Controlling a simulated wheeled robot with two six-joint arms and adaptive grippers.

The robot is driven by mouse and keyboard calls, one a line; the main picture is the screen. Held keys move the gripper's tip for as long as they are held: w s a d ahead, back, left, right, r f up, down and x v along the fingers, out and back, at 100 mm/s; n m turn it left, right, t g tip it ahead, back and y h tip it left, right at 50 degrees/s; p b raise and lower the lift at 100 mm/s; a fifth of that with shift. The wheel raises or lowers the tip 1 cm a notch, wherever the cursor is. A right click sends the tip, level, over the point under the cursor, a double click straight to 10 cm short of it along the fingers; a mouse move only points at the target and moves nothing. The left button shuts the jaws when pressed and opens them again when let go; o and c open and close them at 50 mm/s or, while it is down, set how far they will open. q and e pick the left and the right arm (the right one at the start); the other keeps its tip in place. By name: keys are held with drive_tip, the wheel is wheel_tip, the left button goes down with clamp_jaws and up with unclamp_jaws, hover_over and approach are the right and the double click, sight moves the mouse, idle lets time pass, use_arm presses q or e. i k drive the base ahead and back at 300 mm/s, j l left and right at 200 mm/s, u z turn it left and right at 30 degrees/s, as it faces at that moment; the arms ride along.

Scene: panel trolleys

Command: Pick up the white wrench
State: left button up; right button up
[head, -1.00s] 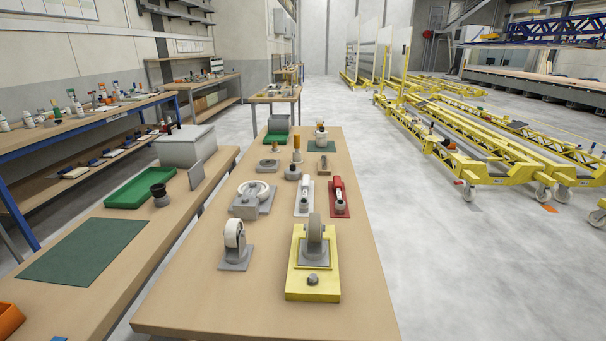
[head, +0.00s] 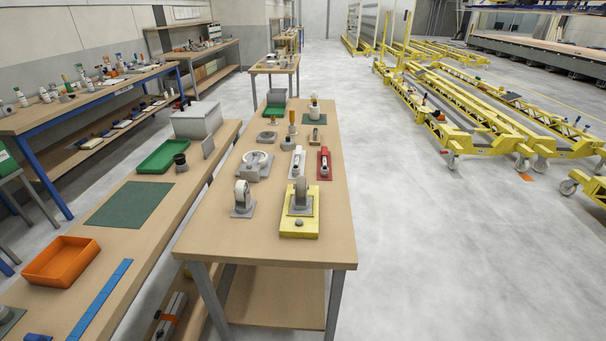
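A white-handled tool on a light grey plate (head: 297,162) lies on the wooden table (head: 240,236), left of a similar red one (head: 324,163). It looks like the white wrench, but it is too small to be sure of its shape. Neither of my grippers is in view.
A yellow block with a caster (head: 299,222) and another caster (head: 243,200) stand nearer on the table. The left bench holds an orange tray (head: 62,262), a green tray (head: 163,157) and a grey box (head: 196,121). Yellow trolleys (head: 470,125) stand right; the floor between (head: 420,240) is clear.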

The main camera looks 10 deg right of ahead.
sight(295, 169)
drive_tip(key=k+u, duration=0.4)
drive_tip(key=k+j+u, duration=0.15)
drive_tip(key=u, duration=0.3)
drive_tip(key=l+u, duration=0.1)
drive_tip(key=u, duration=0.3)
drive_tip(key=l+u, duration=0.1)
drive_tip(key=u, duration=0.25)
drive_tip(key=l+u, duration=0.1)
drive_tip(key=u, duration=0.65)
drive_tip(key=k+l, duration=0.2)
drive_tip(key=l, duration=0.35)
drive_tip(key=k+l, duration=0.15)
drive_tip(key=l, duration=0.35)
drive_tip(key=k+l, duration=0.2)
drive_tip(key=l, duration=0.35)
drive_tip(key=k+l, duration=0.15)
drive_tip(key=l, duration=0.35)
drive_tip(key=k+l, duration=0.2)
drive_tip(key=l, duration=0.35)
drive_tip(key=k+l, duration=0.15)
drive_tip(key=l, duration=0.4)
drive_tip(key=k+l, duration=0.2)
drive_tip(key=l, duration=0.3)
drive_tip(key=k+l, duration=0.15)
drive_tip(key=l, duration=0.4)
